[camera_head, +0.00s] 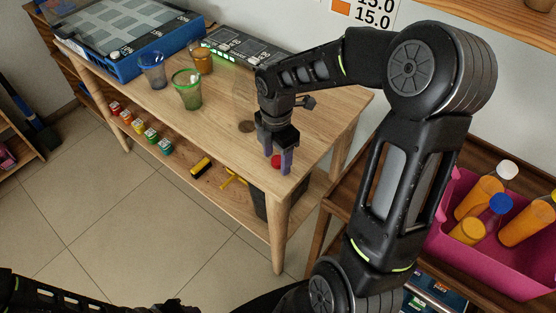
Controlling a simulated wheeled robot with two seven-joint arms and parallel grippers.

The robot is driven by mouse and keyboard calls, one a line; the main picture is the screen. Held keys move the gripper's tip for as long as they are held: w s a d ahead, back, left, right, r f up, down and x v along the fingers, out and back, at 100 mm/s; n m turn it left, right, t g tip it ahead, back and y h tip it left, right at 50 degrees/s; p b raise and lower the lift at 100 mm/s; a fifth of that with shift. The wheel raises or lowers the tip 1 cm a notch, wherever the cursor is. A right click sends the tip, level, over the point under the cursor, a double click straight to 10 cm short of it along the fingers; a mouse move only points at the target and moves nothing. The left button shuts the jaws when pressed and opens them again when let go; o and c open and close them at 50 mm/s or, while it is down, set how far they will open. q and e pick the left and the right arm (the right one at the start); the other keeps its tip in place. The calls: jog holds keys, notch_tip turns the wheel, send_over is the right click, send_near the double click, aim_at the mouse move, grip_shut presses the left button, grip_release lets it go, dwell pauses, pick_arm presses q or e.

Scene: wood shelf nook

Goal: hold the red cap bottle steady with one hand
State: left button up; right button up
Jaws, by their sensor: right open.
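My right gripper (277,158) points down over the front right part of the wooden table (222,128), its two purple-grey fingers apart. A small red cap (275,162) shows at the fingers, partly hidden by them. I cannot tell whether a bottle body is under it or whether the fingers touch it. A faint clear vessel with a dark base (246,126) stands just left of my right wrist, partly hidden by it. Part of my left arm shows along the bottom left edge, and its gripper cannot be made out.
A green cup (187,92), a blue cup (152,72) and an amber cup (201,60) stand on the table's left half. A pink crate (490,262) with orange bottles stands at right. Small jars sit on the lower shelf.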

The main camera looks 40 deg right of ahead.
jog(key=shift+c, duration=0.3)
grip_shut()
dwell(0.5)
